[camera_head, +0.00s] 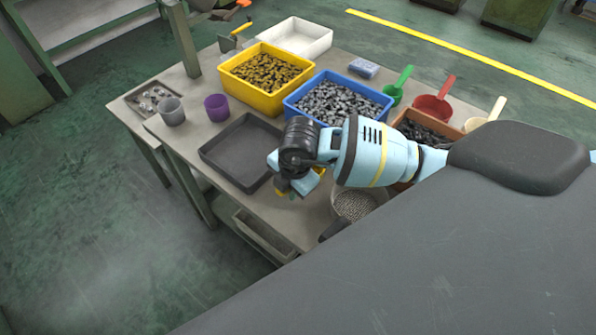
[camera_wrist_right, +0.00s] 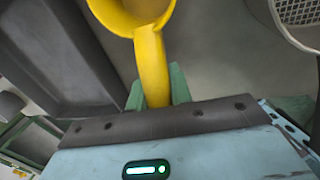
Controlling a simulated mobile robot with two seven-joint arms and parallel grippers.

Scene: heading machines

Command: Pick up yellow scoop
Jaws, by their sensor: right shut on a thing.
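The yellow scoop (camera_wrist_right: 151,55) fills the upper middle of the right wrist view, with its handle running down between the two green fingers of my right gripper (camera_wrist_right: 156,88). The gripper is shut on the handle. The bowl is partly cut off by the top of that view. In the head view my right gripper (camera_head: 297,186) is over the front part of the table, right of the black tray, and mostly hides the scoop. I cannot tell whether the scoop touches the table. My left gripper is not in view.
The black tray (camera_head: 223,160) lies beside my right gripper. A sieve (camera_head: 352,205) stands close on its right. Behind are a blue bin (camera_head: 295,106), a yellow bin (camera_head: 232,85), and green (camera_head: 403,77), red (camera_head: 432,106) and cream (camera_head: 496,108) scoops.

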